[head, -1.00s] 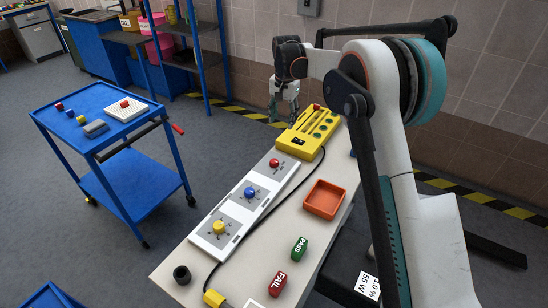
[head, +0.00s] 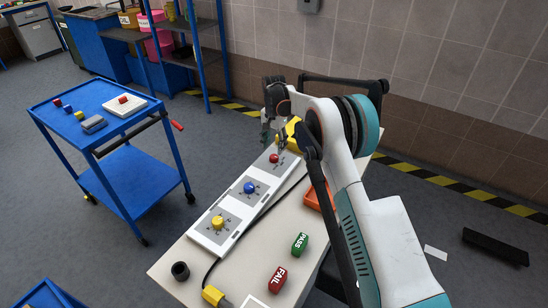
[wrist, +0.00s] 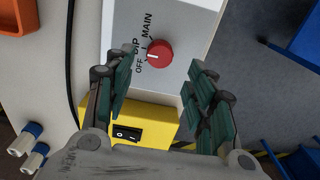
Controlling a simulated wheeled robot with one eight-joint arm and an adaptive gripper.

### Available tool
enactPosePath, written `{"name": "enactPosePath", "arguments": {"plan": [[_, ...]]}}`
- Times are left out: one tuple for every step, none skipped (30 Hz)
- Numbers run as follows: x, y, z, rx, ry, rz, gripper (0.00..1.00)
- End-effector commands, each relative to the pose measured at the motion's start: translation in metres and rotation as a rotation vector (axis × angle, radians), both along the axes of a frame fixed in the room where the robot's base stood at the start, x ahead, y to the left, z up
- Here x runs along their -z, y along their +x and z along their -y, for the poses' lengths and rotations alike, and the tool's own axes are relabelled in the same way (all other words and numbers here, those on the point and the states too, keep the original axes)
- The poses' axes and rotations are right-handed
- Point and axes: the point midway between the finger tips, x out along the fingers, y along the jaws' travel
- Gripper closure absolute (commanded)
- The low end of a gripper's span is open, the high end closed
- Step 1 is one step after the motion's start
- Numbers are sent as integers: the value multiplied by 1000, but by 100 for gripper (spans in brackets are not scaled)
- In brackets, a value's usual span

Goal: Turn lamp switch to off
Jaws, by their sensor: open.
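The white switch panel (head: 212,240) lies along the table with a yellow, a blue and a red knob. The red knob (head: 273,158) is at its far end. In the wrist view the red knob (wrist: 159,53) sits beside the labels OFF, DIP and MAIN. Its white mark faces left, toward the area around DIP and OFF; I cannot tell exactly which. My gripper (wrist: 161,72) is open and empty, its fingers apart on either side of the knob in the picture, with no visible contact. In the head view my gripper (head: 271,136) is over the panel's far end.
A yellow box with a black rocker switch (wrist: 127,133) stands beyond the panel. An orange tray (head: 312,198), PASS block (head: 300,244) and FAIL block (head: 278,280) lie on the table's right side. A blue cart (head: 78,145) stands left across open floor.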

Motion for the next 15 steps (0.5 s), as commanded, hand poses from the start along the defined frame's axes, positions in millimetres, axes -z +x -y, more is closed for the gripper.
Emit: {"name": "enactPosePath", "arguments": {"plan": [[13,0,0,0,0,0,50],[18,0,0,0,0,0,50],[25,0,0,0,0,0,50],[29,0,0,0,0,0,50],[34,0,0,0,0,0,50],[39,0,0,0,0,0,50],[42,0,0,0,0,0,50],[45,0,0,0,0,0,50],[49,0,0,0,0,0,50],[51,0,0,0,0,0,50],[52,0,0,0,0,0,50],[54,0,0,0,0,0,50],[55,0,0,0,0,0,50],[56,0,0,0,0,0,50],[56,0,0,0,0,0,50]]}}
